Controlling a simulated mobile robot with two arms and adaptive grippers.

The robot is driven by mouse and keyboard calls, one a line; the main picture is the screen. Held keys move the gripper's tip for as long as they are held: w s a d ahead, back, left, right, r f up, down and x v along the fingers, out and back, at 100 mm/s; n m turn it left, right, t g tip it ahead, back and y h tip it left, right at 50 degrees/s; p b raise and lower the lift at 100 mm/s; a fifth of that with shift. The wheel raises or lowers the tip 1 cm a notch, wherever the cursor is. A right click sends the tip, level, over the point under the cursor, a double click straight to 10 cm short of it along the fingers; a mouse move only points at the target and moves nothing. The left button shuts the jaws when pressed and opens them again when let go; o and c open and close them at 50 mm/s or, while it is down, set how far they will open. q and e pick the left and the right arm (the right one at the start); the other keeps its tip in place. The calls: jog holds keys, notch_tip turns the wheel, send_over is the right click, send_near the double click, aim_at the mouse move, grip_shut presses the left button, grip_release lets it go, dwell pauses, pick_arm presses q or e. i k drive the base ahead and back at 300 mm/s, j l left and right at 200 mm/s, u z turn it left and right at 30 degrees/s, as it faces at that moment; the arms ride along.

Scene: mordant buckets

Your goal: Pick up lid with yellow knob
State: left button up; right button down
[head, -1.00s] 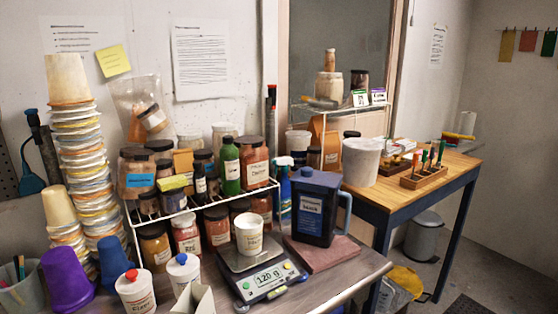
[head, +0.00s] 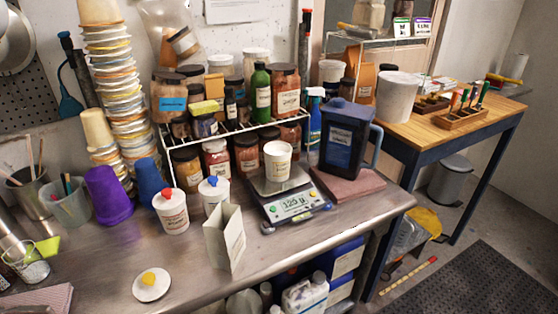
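The lid with the yellow knob (head: 152,284) lies flat on the steel counter near its front edge, at the lower left of the head view. It is a white disc with a round yellow knob on top, and nothing covers it. Two white tubs stand behind it to the right, one with a red-knobbed lid (head: 171,212) and one with a blue-knobbed lid (head: 213,195). Neither of my grippers shows in the head view.
A folded card (head: 224,238) stands right of the lid, and a scale (head: 297,205) with a white cup (head: 277,160) sits farther right. A folded cloth (head: 40,300) and metal cups lie to the left. The counter around the lid is clear.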

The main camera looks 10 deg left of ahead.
aim_at(151, 284)
jog(key=u, duration=1.25)
